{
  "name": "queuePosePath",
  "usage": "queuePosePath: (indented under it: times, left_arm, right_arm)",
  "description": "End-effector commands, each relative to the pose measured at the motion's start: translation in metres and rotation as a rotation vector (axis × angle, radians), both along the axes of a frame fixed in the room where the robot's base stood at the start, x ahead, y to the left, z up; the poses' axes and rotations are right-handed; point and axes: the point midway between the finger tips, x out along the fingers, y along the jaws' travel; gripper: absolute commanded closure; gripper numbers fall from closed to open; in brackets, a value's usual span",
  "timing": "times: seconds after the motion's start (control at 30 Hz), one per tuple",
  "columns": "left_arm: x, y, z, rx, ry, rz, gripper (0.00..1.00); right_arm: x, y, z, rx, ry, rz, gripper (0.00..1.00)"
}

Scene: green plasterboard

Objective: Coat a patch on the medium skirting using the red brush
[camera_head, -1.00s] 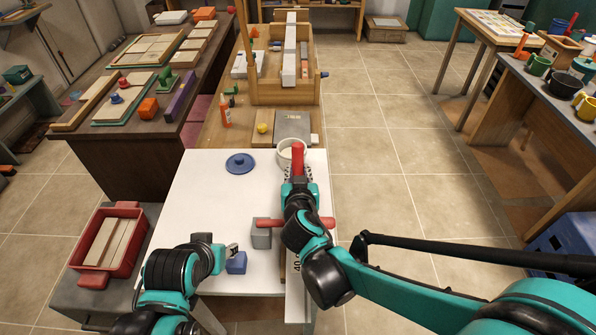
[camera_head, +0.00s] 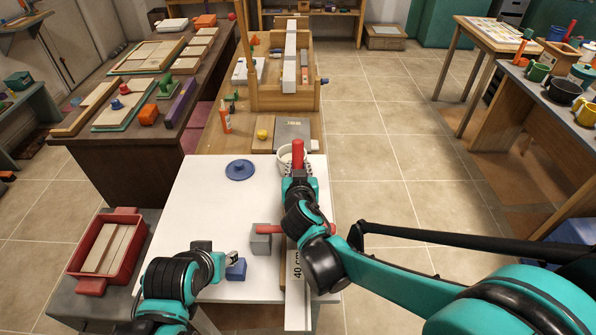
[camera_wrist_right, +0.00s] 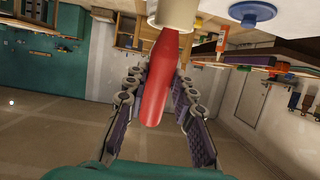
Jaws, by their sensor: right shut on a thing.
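My right gripper (camera_head: 299,180) is shut on the red brush (camera_head: 298,151), whose handle stands up between the fingers. In the right wrist view the red handle (camera_wrist_right: 158,85) lies between both fingers and its far end overlaps a pale pot (camera_wrist_right: 173,12). The brush's bristles are hidden. The pale pot (camera_head: 283,160) stands behind the gripper in the head view. A long pale board marked 40 cm (camera_head: 297,300), which may be the medium skirting, lies near the front right edge of the white table, partly under my right arm. My left gripper (camera_head: 231,259) is beside a blue block (camera_head: 237,269); its opening is unclear.
The white table (camera_head: 205,205) carries a blue lid (camera_head: 240,170) and a grey block (camera_head: 261,243) with a red bar. A red crate (camera_head: 75,262) stands at the left. A wooden bench (camera_head: 225,140) adjoins behind.

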Motion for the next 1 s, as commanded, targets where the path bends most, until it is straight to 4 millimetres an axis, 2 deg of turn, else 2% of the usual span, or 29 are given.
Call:
queuePosePath:
  times: [1.0]
  left_arm:
    - [0.000,0.000,-0.007,0.000,0.000,0.000,0.60]
  right_arm:
    - [0.046,0.000,-0.001,0.001,0.001,0.000,1.00]
